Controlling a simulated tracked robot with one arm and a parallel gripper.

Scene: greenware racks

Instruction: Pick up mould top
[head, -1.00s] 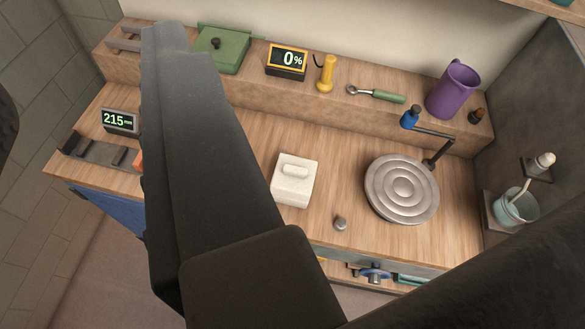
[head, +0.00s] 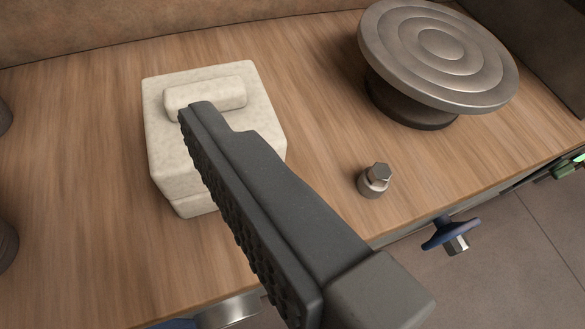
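The mould top (head: 225,128) is an off-white block with a raised bar handle (head: 215,95) on it, left of the middle. It sits on a matching lower block (head: 192,206), with a seam between them. One dark finger of my gripper (head: 195,112) reaches in from the lower right. Its tip overlaps the handle in the picture, and it hides part of the mould's right side. I cannot tell whether it touches. Its ridged pad faces left and nothing is against it. The other finger is not clearly in view, so the gripper looks open and empty.
A grey ringed turntable (head: 440,50) stands at the upper right. A small metal hex-topped piece (head: 375,180) stands near the bench's front edge. A blue knob (head: 450,234) juts out below that edge.

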